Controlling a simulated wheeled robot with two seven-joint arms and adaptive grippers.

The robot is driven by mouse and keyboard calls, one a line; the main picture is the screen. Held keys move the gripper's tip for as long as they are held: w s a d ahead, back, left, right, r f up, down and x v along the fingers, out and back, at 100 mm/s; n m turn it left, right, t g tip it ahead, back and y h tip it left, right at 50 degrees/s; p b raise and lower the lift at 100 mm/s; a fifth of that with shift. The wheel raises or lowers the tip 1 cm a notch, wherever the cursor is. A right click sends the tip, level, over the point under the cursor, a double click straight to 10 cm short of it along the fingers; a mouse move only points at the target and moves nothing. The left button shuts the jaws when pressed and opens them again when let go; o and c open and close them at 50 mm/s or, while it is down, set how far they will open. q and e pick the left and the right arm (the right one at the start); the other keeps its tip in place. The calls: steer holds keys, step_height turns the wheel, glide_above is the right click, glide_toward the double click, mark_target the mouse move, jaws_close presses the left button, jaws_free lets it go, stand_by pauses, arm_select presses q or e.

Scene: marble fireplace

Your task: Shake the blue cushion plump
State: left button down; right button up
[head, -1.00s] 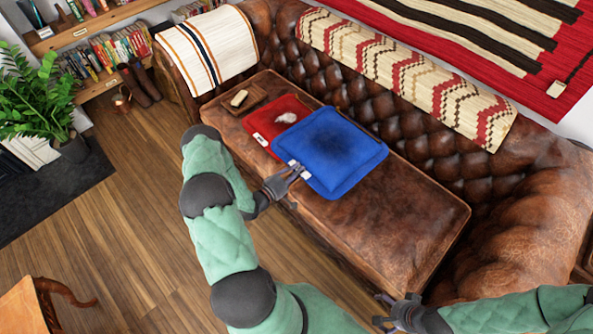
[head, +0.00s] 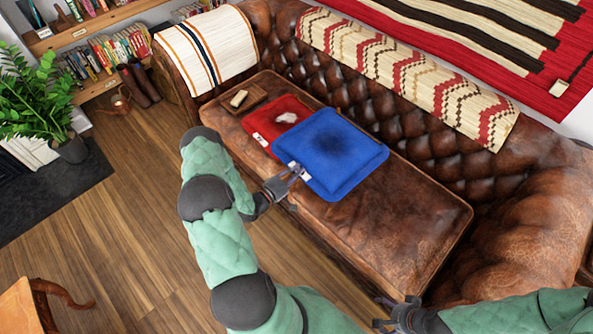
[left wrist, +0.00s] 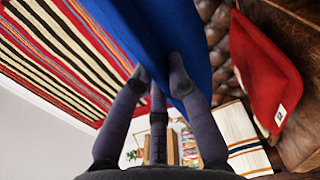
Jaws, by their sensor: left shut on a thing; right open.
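The blue cushion (head: 333,155) is over the brown leather sofa seat, with a dark patch in its middle. It partly covers a red cushion (head: 283,118) that has a white patch. My left gripper (head: 295,172) is shut on the near left edge of the blue cushion, by its white label. In the left wrist view the fingers (left wrist: 160,80) pinch the blue cloth (left wrist: 170,30). The cushion's underside contact with the seat cannot be told. My right gripper (head: 388,312) is open and empty, low in front of the sofa's right end.
A wooden tray (head: 257,97) with a brush-like item lies on the seat's left end. Striped throws (head: 207,47) hang over the sofa's arm and back. The seat's right part (head: 420,215) is clear. A plant (head: 38,105) stands at far left.

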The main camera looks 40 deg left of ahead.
arm_select(q)
step_height(320, 180, up, 7)
steer(key=p, duration=0.5)
steer(key=shift+r, duration=0.1)
step_height(320, 180, down, 8)
steer(key=b, duration=0.5)
steer(key=shift+r+b, duration=0.25)
steer(key=shift+b, duration=0.15)
steer(key=shift+r, duration=0.1)
